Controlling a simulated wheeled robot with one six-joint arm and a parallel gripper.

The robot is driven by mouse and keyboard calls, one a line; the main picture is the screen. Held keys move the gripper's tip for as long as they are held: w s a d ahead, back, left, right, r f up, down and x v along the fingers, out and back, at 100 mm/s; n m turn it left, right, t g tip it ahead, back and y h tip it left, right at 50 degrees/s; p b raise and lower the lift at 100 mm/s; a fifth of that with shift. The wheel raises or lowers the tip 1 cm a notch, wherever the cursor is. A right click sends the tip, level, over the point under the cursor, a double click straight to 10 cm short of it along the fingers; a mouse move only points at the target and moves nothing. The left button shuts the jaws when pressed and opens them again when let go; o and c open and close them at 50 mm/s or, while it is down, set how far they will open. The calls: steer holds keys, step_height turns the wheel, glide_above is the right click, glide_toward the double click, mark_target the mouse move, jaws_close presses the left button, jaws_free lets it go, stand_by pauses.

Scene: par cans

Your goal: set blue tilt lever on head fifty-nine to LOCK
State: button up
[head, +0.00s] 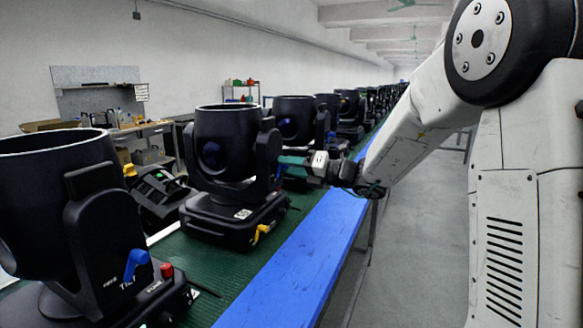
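The nearest black head (60,215) stands large at the left. A blue lever (136,264) sits low on its yoke arm, above lettering that seems to read TILT. No head number or LOCK mark is legible. A second black head (226,150) stands farther back on the green belt. My gripper (282,166) reaches in from the right to the side of the second head's yoke.
A red knob (167,270) is on the nearest head's base, and a yellow lever (262,232) on the second head's base. More heads (295,120) line the belt behind. A blue rail (300,255) edges the belt. The grey aisle floor (415,230) is clear.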

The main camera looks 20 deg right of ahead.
steer(key=v, duration=0.7)
steer(key=shift+s+d, duration=0.3)
stand_by(0.3)
